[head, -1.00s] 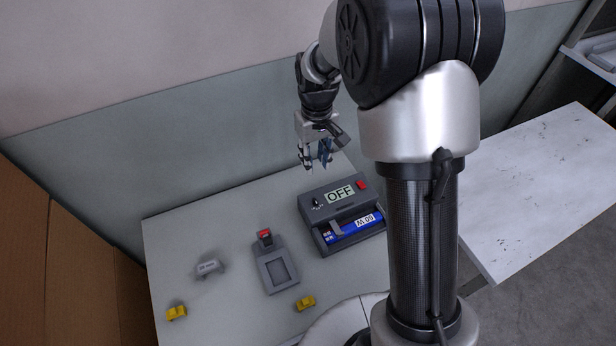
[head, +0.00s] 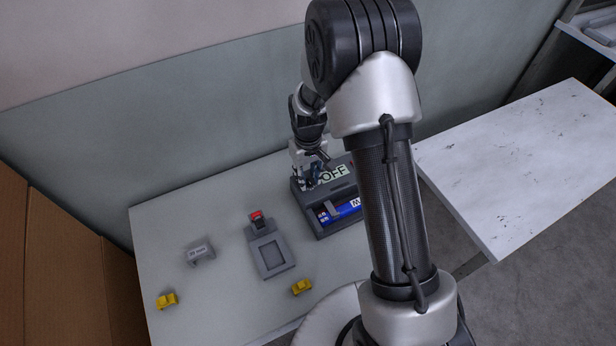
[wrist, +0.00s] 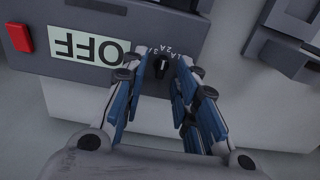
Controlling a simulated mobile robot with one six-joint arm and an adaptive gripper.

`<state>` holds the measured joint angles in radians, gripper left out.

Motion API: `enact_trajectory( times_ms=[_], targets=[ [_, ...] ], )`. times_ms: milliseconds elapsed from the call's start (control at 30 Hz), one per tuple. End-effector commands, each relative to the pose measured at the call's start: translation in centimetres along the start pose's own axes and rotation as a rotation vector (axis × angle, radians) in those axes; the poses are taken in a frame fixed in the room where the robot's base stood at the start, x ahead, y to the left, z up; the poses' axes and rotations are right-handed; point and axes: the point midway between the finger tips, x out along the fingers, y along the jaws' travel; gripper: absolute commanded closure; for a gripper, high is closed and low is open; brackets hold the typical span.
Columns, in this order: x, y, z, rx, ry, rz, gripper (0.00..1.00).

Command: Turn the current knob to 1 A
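The current knob (wrist: 163,64) is a small black dial with a white pointer mark on the dark grey power unit (wrist: 70,72). Printed marks lie around it in the wrist view; "2A" is legible and the others are partly cut off or small. The unit's display (wrist: 88,48) reads OFF. My gripper (wrist: 160,75) has its blue fingers apart, with the knob between or just beyond their tips; I cannot tell if they touch it. In the head view my gripper (head: 309,183) is over the left part of the unit (head: 299,201) and hides the knob.
A red switch (wrist: 19,38) sits beside the display. A blue labelled pack (head: 345,211) lies in the unit. A grey fixture (head: 270,258) with a red button, a grey labelled block (head: 200,252) and yellow pieces (head: 167,301) (head: 302,287) stand on the table.

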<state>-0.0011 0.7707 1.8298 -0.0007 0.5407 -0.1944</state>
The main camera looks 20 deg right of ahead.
Motion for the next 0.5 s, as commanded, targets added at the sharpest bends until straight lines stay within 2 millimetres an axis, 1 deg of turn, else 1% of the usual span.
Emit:
enact_trajectory(
  times_ms=[267,500],
  targets=[
    [0.12,0.0,-0.01,0.0,0.0,0.0,0.72],
    [0.11,0.0,0.0,0.0,0.0,0.0,0.89]
  ],
)
